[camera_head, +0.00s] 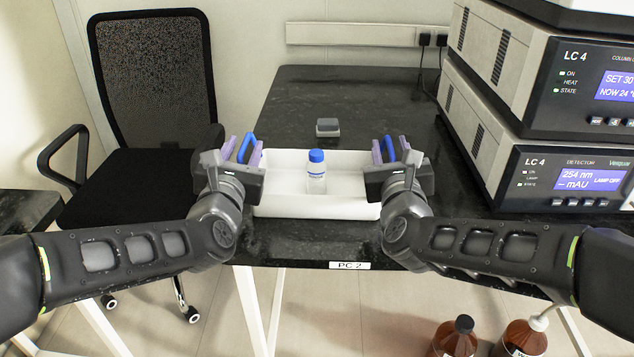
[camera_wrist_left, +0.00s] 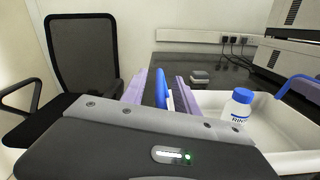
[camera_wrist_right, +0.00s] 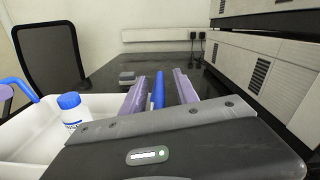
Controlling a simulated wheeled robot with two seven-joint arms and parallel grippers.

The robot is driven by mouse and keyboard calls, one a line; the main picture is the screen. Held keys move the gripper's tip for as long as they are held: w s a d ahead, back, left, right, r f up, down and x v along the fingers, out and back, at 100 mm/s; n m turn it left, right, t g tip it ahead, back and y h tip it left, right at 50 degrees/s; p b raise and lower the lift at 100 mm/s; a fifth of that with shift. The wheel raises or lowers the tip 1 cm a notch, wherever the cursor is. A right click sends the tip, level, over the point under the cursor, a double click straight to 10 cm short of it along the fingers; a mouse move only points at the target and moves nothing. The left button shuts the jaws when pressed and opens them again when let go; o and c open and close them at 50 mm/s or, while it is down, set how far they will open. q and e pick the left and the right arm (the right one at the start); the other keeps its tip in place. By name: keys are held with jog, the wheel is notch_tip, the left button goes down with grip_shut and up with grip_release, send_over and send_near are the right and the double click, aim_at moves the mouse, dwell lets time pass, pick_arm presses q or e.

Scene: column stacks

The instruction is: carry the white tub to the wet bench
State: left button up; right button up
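The white tub (camera_head: 318,208) rests on the dark bench top, with an upright blue handle at each end. Inside it stands a white bottle with a blue cap (camera_head: 316,172). My left gripper (camera_head: 243,150) is at the tub's left end. The left blue handle (camera_wrist_left: 161,88) stands between its purple fingers, with gaps showing. My right gripper (camera_head: 384,150) is at the right end. The right blue handle (camera_wrist_right: 158,90) is between its fingers, also with gaps. Both grippers look open around the handles. The wet bench cannot be made out in these views.
The dark bench (camera_head: 300,95) bears a "PC 2" label at its front edge. A small grey block (camera_head: 328,127) lies behind the tub. Stacked LC 4 instruments (camera_head: 560,175) stand at right. An office chair (camera_head: 150,110) is at left. Brown bottles (camera_head: 456,338) stand below, at right.

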pick_arm(q)
jog(key=shift+w, duration=0.25)
pick_arm(e)
jog(key=shift+w, duration=0.35)
pick_arm(q)
jog(key=shift+c, duration=0.2)
pick_arm(e)
jog(key=shift+c, duration=0.3)
pick_arm(q)
grip_shut()
pick_arm(e)
jog(key=shift+d, duration=0.15)
grip_shut()
pick_arm(q)
jog(key=shift+a, duration=0.15)
